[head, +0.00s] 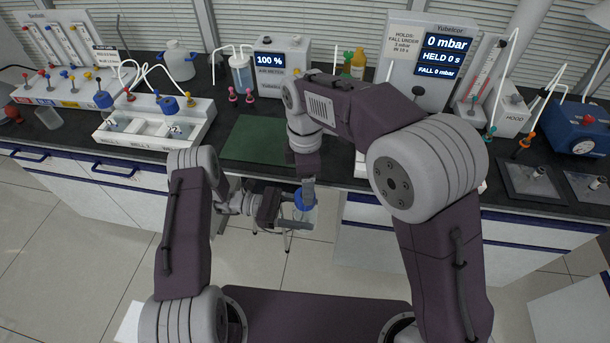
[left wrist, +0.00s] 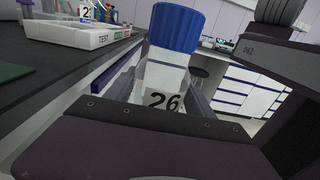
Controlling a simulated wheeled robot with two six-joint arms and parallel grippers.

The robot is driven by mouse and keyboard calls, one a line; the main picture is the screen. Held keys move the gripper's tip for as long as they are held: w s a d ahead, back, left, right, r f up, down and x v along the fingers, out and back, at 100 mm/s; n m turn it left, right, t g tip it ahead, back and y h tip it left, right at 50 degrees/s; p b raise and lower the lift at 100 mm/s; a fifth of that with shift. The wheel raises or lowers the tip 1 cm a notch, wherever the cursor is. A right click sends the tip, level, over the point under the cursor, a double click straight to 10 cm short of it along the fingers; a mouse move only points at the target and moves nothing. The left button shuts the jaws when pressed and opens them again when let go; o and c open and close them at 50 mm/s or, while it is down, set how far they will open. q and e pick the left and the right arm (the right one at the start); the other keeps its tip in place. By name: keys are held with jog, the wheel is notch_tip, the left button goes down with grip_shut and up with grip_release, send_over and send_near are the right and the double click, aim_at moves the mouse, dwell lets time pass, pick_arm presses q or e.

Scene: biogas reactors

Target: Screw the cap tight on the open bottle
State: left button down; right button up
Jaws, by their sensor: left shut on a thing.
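A clear bottle labelled 26 (left wrist: 163,100) stands upright in my left wrist view, with a ribbed blue cap (left wrist: 175,27) on its top. In the head view the blue cap (head: 299,199) shows in front of the bench edge. My left gripper (head: 287,207) is shut on the bottle, below the cap. My right gripper (head: 308,188) points down from above, its grey finger overlapping the cap in the head view. I cannot tell whether it grips the cap. How tightly the cap sits cannot be seen.
A dark green mat (head: 255,139) lies on the black bench behind my grippers. A white tray (head: 190,128) with blue-capped bottles stands left of it. Displays reading 100 % (head: 271,60) and 0 mbar (head: 447,44) stand at the back. The bottle is held over the floor gap.

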aim_at(305, 213)
jog(key=n, duration=0.5)
jog(key=shift+r+n, duration=0.3)
jog(key=shift+r, duration=0.05)
jog(key=shift+w+a+r, duration=0.1)
jog(key=shift+w+r, duration=0.1)
jog(key=shift+r, duration=0.15)
jog(key=shift+f, duration=0.1)
notch_tip(305, 213, down, 8)
jog(key=shift+r, duration=0.1)
